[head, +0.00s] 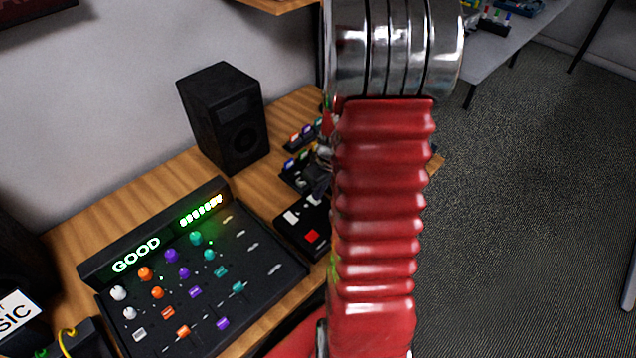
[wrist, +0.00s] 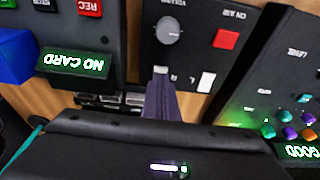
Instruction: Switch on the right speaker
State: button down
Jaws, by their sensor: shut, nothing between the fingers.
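The right speaker (head: 225,118) is a black box standing upright at the back of the wooden desk in the head view. No lit light and no switch can be made out on it. It does not show in the wrist view. My gripper (wrist: 161,72) is shut and empty in the wrist view, its narrow fingers over a black panel with a grey volume knob (wrist: 169,30), a red button (wrist: 226,39) and a white switch (wrist: 206,82). In the head view my red arm hides most of the gripper, which is to the right of and nearer than the speaker.
A mixer (head: 205,275) with coloured knobs and a lit GOOD display fills the desk front. A recorder reading NO CARD (wrist: 73,64) lies beside the volume panel. A grey table (head: 500,40) stands at the far right. Bare desk (head: 165,200) shows between speaker and mixer.

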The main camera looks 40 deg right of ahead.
jog(key=shift+s+f, duration=0.1)
jog(key=shift+f, duration=0.65)
jog(key=shift+s+f, duration=0.15)
jog(key=shift+f, duration=0.2)
jog(key=shift+r, duration=0.1)
jog(key=shift+w+r, duration=0.1)
jog(key=shift+w, duration=0.15)
jog(key=shift+w+r, duration=0.25)
jog(key=shift+w, duration=0.25)
jog(key=shift+r, duration=0.5)
jog(key=s+v, duration=0.2)
jog(key=v, duration=1)
jog(key=shift+s, duration=0.2)
